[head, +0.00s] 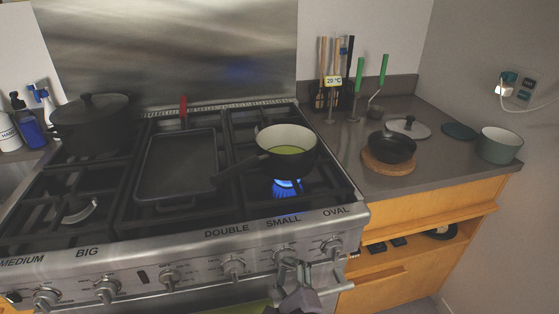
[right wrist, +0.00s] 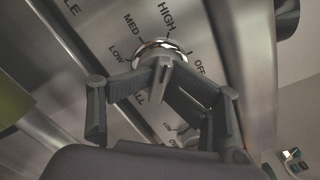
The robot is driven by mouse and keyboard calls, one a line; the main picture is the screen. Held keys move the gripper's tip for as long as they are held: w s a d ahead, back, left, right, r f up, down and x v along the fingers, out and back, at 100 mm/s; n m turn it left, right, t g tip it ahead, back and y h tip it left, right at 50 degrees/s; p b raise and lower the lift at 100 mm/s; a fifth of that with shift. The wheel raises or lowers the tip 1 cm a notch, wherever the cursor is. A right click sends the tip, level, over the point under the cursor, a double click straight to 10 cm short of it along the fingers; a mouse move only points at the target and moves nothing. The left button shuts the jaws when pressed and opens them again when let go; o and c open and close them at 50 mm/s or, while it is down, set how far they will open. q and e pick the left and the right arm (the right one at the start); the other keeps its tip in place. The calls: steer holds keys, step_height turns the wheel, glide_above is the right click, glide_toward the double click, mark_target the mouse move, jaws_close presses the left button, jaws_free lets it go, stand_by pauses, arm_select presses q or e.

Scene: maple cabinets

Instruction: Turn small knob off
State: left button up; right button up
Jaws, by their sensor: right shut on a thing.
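The small knob (head: 287,257) is on the front panel of the stove, below the SMALL label. In the right wrist view its chrome ring and grey grip (right wrist: 160,50) sit among the OFF, HIGH, MED and LOW marks. My right gripper (head: 293,268) is in front of this knob, its fingers closed on the knob's grip from both sides. The fingers partly hide the knob, so its exact setting is hard to read. A blue flame (head: 287,187) burns under the dark pot (head: 297,163) holding green contents. My left gripper is not in view.
Other knobs, such as the DOUBLE knob (head: 233,267) and the OVAL knob (head: 332,246), flank the small one. An oven handle (head: 333,288) runs below the panel. A griddle pan (head: 178,163) and a lidded pot (head: 92,123) stand on the stove.

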steer(key=shift+w+r, duration=0.2)
steer(key=shift+r, duration=0.2)
steer(key=m+b, duration=0.1)
steer(key=m, duration=0.2)
steer(key=shift+d+f+b, duration=0.1)
steer(key=shift+f+b, duration=0.15)
steer(key=shift+b, duration=0.1)
steer(key=shift+r+m, duration=0.1)
steer(key=shift+m, duration=1.1)
steer(key=shift+r+m, duration=0.15)
steer(key=shift+m, duration=0.75)
steer(key=shift+b, duration=0.3)
